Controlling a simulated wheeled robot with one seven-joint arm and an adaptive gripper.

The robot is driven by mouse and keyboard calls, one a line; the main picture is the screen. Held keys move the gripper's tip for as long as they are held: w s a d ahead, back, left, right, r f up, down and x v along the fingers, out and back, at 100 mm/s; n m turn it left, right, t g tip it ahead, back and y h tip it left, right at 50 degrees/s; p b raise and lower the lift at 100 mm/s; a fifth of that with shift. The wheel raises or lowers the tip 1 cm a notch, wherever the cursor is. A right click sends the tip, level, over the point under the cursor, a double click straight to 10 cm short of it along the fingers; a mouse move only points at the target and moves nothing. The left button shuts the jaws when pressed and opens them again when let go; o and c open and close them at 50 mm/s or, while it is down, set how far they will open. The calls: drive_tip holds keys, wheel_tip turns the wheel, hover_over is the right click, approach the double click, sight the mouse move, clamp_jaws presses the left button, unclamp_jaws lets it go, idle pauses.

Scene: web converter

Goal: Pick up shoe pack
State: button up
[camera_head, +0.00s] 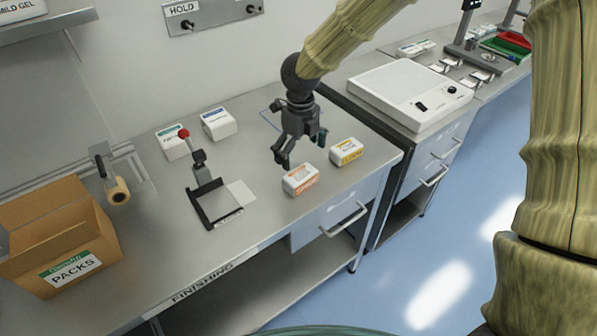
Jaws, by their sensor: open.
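Several small white packs lie on the steel bench, and their lettering is too small to read surely, so I cannot tell which is the shoe pack. A pack with an orange label (300,180) lies near the bench's front edge. A pack with a yellow label (347,152) lies to its right. A pack with a green label (173,143) and one with a blue label (218,124) stand farther back. My gripper (303,150) is open and empty, pointing down above and just behind the orange-labelled and yellow-labelled packs.
A cardboard box marked PACKS (70,262) stands at the left. A small press with a red knob (212,201) and a tape roll (118,191) sit between it and the packs. A white machine (410,92) stands at the right on an adjoining counter.

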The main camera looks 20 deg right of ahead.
sight(301, 174)
wheel_tip(301, 174, down, 3)
drive_tip(key=shift+s+a+f+p, duration=0.1)
drive_tip(key=shift+s+f+p, duration=0.05)
drive_tip(key=shift+p, duration=0.2)
drive_tip(key=shift+f, duration=0.55)
drive_tip(key=shift+f+p, duration=1.25)
drive_tip(key=shift+f, duration=1.35)
drive_tip(key=c, duration=0.9)
